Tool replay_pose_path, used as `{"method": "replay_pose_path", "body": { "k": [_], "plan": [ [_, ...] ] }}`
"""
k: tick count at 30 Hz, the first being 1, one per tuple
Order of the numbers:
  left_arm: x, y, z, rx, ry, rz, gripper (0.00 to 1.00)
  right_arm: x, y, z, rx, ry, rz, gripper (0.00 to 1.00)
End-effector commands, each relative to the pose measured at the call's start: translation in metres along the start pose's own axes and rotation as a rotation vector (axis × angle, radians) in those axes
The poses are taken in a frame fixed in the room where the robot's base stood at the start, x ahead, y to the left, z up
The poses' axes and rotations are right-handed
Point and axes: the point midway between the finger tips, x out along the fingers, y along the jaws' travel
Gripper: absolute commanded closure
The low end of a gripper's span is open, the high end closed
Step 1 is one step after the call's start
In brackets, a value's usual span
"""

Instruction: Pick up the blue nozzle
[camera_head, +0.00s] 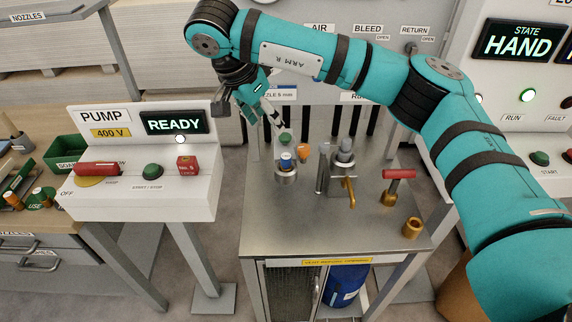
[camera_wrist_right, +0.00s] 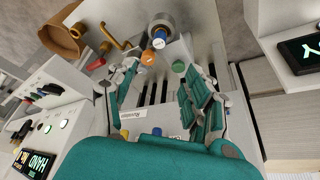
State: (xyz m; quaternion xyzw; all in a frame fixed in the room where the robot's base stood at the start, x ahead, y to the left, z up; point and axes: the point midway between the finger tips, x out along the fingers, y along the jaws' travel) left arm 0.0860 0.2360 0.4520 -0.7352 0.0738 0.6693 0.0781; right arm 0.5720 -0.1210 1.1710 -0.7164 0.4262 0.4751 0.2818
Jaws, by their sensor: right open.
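The blue nozzle (camera_head: 286,160) stands at the metal round holder (camera_head: 286,177) on the steel table. It also shows in the right wrist view (camera_wrist_right: 159,39), in front of the holder. An orange nozzle (camera_head: 304,152) and a green nozzle (camera_head: 285,138) are close to it, on the rack side. My right gripper (camera_head: 264,116) is open and empty, above and behind the nozzles in the head view. In the right wrist view its two teal fingers (camera_wrist_right: 160,76) are spread, with the nozzles beyond the fingertips. My left gripper is not in view.
A metal fixture with a brass lever (camera_head: 348,190) stands right of the nozzles. A red-handled valve (camera_head: 398,180) and a brass cup (camera_head: 412,228) are further right. The pump console (camera_head: 150,195) is at left. The table's front (camera_head: 290,235) is clear.

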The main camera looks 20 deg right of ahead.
Motion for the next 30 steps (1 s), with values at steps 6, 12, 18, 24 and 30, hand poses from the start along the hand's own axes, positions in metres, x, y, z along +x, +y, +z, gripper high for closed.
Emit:
{"method": "replay_pose_path", "body": {
  "k": [6,12,18,24,30],
  "plan": [
    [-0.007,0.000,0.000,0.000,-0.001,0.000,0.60,0.046,0.001,0.002,0.000,-0.009,0.004,0.48],
    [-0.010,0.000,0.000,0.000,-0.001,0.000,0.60,0.083,0.001,0.003,0.001,-0.010,0.003,0.48],
    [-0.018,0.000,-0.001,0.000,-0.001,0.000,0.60,0.101,0.001,0.001,0.002,-0.005,0.000,0.48],
    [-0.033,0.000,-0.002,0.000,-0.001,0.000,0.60,0.117,0.004,0.003,0.000,-0.008,0.005,0.48],
    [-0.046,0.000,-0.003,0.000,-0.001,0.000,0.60,0.146,0.004,0.004,0.002,-0.008,0.002,0.48]
  ]
}}
